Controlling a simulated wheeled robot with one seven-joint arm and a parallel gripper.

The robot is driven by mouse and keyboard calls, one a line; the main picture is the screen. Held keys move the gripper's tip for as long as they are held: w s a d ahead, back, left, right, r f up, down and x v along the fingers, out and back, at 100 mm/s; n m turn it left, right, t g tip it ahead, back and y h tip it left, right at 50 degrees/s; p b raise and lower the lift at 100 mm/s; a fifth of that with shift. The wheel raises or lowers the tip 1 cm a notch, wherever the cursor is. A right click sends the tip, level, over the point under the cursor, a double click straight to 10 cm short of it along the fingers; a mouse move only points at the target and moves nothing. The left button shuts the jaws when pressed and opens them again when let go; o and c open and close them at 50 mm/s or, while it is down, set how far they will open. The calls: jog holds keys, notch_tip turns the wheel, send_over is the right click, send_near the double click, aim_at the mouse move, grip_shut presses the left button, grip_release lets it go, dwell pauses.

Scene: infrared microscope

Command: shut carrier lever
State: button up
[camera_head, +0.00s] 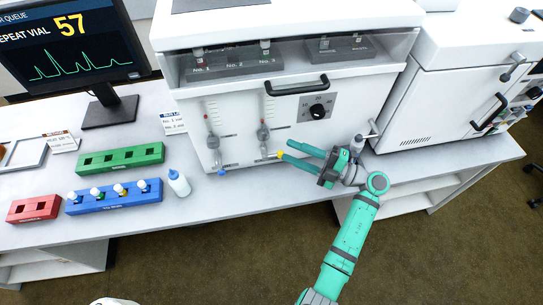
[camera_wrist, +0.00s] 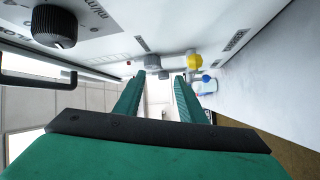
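My gripper (camera_head: 285,149) is in front of the lower right of the white instrument's front panel, its fingers pointing left. Its two fingers are apart with nothing seen between them; the gap also shows in the wrist view (camera_wrist: 160,78). A small yellow knob (camera_head: 280,153) shows right at the lower fingertip. In the wrist view the yellow knob (camera_wrist: 194,62) is just beyond and right of the right fingertip, by a grey fitting (camera_wrist: 190,52). I cannot tell whether finger and knob touch.
Two flow tubes with grey knobs (camera_head: 263,133) stand on the panel, below a black handle (camera_head: 297,86) and black dial (camera_head: 317,112). A blue knob (camera_head: 222,172) is low left. A squeeze bottle (camera_head: 179,183) and coloured vial racks (camera_head: 113,196) stand left on the bench.

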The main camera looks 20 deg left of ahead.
send_near(268, 156)
jog(key=shift+w+a+f, duration=0.2)
jog(key=shift+a+f, duration=0.15)
jog(key=shift+a, duration=0.15)
jog(key=shift+w+a+f, duration=0.2)
jog(key=shift+a+f, duration=0.15)
jog(key=shift+a, duration=0.1)
jog(key=a, duration=0.4)
jog(key=a+r, duration=0.1)
jog(key=shift+s+a, duration=0.1)
jog(key=shift+a, duration=0.3)
jog(key=shift+a+r, duration=0.15)
jog(key=shift+a, duration=0.6)
